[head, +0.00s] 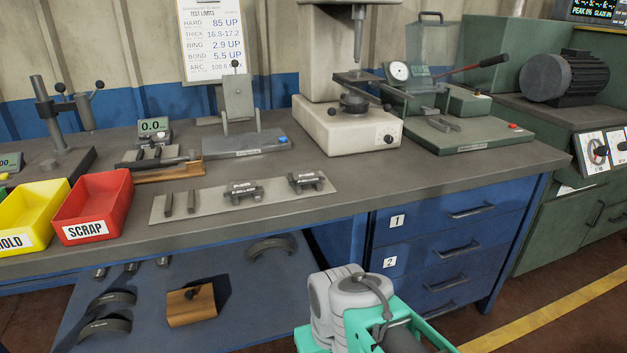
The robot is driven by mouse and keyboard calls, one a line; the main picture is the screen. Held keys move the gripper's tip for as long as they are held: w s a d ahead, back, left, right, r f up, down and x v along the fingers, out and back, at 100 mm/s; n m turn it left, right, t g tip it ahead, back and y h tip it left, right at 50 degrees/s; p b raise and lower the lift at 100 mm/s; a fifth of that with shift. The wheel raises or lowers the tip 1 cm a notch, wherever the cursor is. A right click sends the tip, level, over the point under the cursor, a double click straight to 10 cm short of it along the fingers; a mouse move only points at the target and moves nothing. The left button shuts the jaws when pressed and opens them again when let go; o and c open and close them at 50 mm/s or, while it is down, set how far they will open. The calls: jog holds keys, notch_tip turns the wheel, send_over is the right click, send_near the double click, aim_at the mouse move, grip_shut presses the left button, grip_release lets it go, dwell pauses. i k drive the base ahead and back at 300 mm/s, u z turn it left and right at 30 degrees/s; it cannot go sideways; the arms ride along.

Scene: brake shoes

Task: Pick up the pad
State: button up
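A flat grey mat (217,207) lies along the front of the workbench. Two small dark bars that look like pads, a left bar (168,205) and a right bar (191,202), stand side by side on its left part. Two metal pieces with pale labels, one in the middle (243,193) and one at the right end (306,182), also sit on it. I cannot tell which piece is the pad meant. Part of my grey and teal arm shows at the bottom, in front of the bench and apart from the mat. My gripper's fingers do not show.
A red SCRAP bin (92,207) and a yellow HOLD bin (30,214) stand left of the mat. Gauges and a pale press (347,127) stand behind it. Below are a shelf with curved shoes (105,325) and blue drawers (440,235). Bare bench lies right of the mat.

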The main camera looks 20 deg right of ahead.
aim_at(307, 178)
jog(key=u, duration=3.7)
jog(key=k, duration=1.75)
jog(key=z, duration=1)
jog(key=i, duration=1)
